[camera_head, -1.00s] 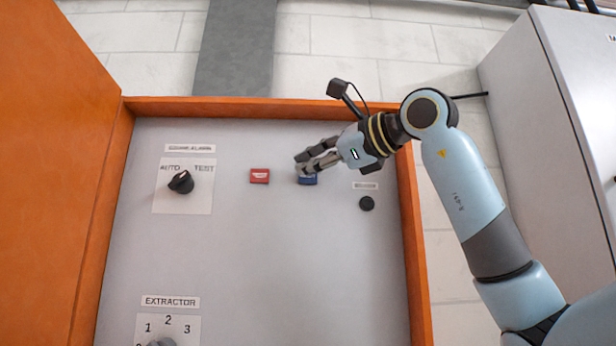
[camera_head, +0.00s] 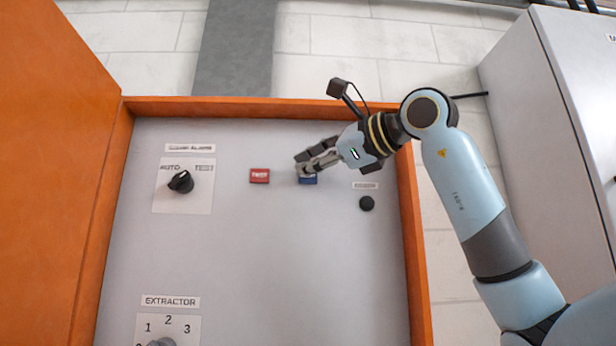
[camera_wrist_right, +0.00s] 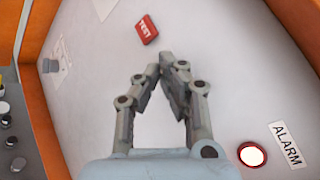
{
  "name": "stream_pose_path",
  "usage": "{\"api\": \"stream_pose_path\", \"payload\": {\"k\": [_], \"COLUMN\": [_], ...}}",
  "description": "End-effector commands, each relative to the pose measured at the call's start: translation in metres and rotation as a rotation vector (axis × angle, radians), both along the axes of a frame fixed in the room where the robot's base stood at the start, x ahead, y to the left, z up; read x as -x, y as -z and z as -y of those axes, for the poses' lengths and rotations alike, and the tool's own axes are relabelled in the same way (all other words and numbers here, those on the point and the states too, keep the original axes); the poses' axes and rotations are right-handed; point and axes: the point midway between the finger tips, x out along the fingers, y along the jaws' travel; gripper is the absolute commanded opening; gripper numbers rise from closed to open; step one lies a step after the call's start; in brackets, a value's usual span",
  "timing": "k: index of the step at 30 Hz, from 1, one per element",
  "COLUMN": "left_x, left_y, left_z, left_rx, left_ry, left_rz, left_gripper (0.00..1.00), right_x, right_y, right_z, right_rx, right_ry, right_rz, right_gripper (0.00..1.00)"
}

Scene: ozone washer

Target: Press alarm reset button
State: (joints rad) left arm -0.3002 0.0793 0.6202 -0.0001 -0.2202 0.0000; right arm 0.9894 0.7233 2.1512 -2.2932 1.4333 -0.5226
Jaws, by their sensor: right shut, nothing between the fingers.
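The blue button (camera_head: 308,181) is on the grey panel, to the right of the red TEST button (camera_head: 260,176). Its label cannot be read. My right gripper (camera_head: 302,166) is shut and empty, with its fingertips over the upper left of the blue button, partly covering it. Whether they touch it cannot be told. In the right wrist view, the shut fingertips (camera_wrist_right: 167,63) point toward the panel just below the red TEST button (camera_wrist_right: 146,29), and the blue button is not visible, probably behind the fingers. My left gripper is not in view.
A black AUTO/TEST knob (camera_head: 181,181) sits at left and an EXTRACTOR dial (camera_head: 162,343) below. A black round fitting (camera_head: 367,203) is at right. The wrist view shows a red-ringed pale lamp (camera_wrist_right: 252,154) beside an ALARM label (camera_wrist_right: 287,144). An orange rim (camera_head: 412,230) borders the panel.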

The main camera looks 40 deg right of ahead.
Motion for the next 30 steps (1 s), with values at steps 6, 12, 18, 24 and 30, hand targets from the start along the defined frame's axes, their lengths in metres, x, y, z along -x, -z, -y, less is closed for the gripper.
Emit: {"api": "stream_pose_path", "payload": {"k": [6, 12, 18, 24, 30], "left_x": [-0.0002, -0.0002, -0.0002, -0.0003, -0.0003], "left_y": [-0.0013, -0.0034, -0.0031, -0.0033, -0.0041], "left_z": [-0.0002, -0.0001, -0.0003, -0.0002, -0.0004], "left_rx": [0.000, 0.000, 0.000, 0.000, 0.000], "left_ry": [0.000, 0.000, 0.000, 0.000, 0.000], "left_rz": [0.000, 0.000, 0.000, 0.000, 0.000], "left_gripper": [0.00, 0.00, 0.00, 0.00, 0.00], "right_x": [-0.0024, -0.0069, -0.0070, -0.0075, -0.0095], "right_y": [-0.0002, -0.0009, -0.0004, -0.0004, -0.0004], "right_z": [0.0015, 0.0043, 0.0043, 0.0046, 0.0059], "right_rx": [-0.001, 0.000, 0.000, 0.000, 0.000], "right_ry": [0.000, 0.000, 0.000, 0.000, 0.000], "right_rz": [-0.002, 0.000, 0.000, 0.000, 0.000], "right_gripper": [0.00, 0.00, 0.00, 0.00, 0.00]}}
